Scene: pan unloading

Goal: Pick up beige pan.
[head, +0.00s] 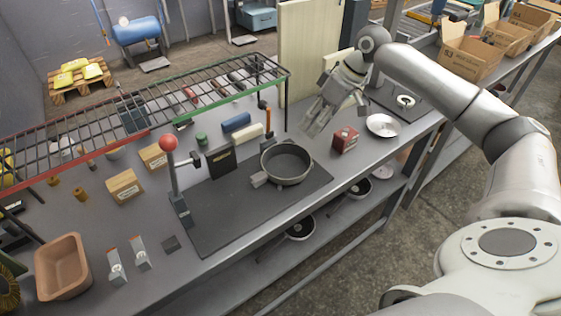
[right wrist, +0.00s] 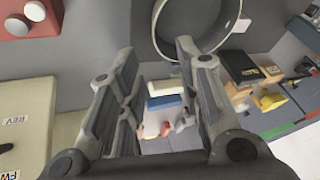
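One pan (head: 287,164) sits upright on the dark mat on the bench. It looks grey with a dark inside rather than clearly beige, and a short pale handle points left. In the right wrist view its rim (right wrist: 160,45) is cut off by the top edge. My right gripper (head: 322,118) is above the back of the bench, behind and right of the pan, apart from it. Its fingers are spread and empty in the right wrist view (right wrist: 155,85). My left gripper is not in view.
A red box (head: 345,139) and a pale round dish (head: 382,125) stand right of the pan. A red-knobbed lever (head: 169,144) stands left of it. A wire rack (head: 150,108) runs over the bench's back. More pans (head: 300,228) lie on the lower shelf.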

